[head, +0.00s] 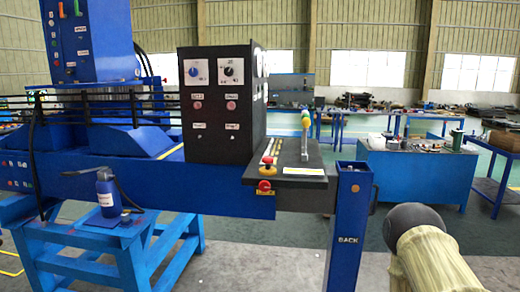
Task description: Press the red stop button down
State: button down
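The red stop button (265,185) sits on the front edge of a dark control panel (303,155), in the middle of the head view. A yellow part lies under its red cap. I cannot tell from this view whether it is pressed. A part of my arm shows at the lower right, to the right of the blue post and well apart from the button. My gripper's fingers are not in view.
A black box with dials (214,105) stands behind and left of the button. A blue post (347,225) stands right of the panel. Open floor (285,245) lies in front.

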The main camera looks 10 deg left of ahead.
aim_at(268, 160)
jog(key=u, duration=2.2)
jog(key=k, duration=0.85)
jog(key=z, duration=1.65)
jog(key=i, duration=1.05)
